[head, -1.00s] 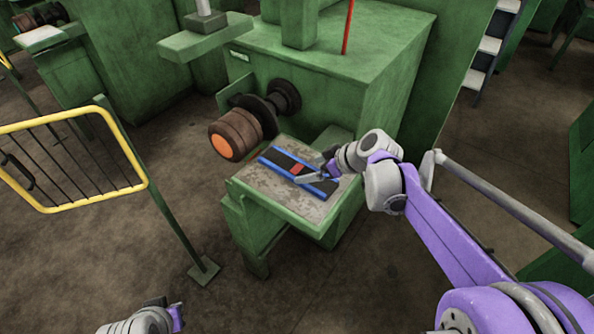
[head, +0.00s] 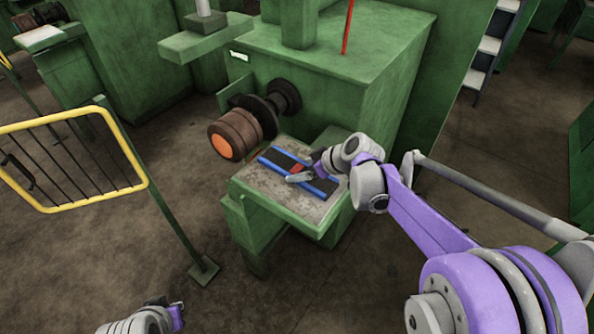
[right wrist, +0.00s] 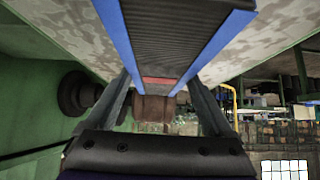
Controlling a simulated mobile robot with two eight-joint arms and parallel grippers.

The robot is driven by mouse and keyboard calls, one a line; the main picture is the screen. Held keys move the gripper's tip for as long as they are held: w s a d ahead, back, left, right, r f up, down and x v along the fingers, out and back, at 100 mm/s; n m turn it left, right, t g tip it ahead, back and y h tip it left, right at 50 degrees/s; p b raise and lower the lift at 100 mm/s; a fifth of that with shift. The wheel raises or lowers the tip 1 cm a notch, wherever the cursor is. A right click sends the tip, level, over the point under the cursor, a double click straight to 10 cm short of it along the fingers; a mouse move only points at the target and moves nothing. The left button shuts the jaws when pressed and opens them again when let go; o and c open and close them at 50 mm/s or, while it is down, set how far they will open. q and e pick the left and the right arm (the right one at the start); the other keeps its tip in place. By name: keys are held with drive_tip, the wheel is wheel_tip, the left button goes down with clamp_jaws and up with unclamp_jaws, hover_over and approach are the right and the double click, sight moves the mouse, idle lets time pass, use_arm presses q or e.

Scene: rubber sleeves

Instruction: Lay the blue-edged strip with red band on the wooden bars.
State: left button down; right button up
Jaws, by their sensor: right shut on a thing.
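The dark strip with blue edges (head: 318,190) is over the grey worn tabletop of the green machine. Its red band (right wrist: 160,80) shows near its end in the right wrist view. My right gripper (head: 297,176) is shut on the strip; in the right wrist view its two fingers (right wrist: 160,92) stand at the blue edges. I cannot tell whether the strip touches the tabletop. No wooden bars can be clearly made out; the strip and gripper cover part of the tabletop. My left gripper (head: 172,308) is at the bottom edge, far from the strip, its jaws unclear.
The grey tabletop (head: 262,188) has a green rim. A brown roller with an orange end (head: 226,146) sticks out over its back left corner. The green machine body (head: 320,80) rises behind. A yellow-framed guard (head: 75,118) stands on a green post at left.

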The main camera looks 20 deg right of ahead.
wheel_tip(320, 180, up, 10)
drive_tip(key=shift+p, duration=0.4)
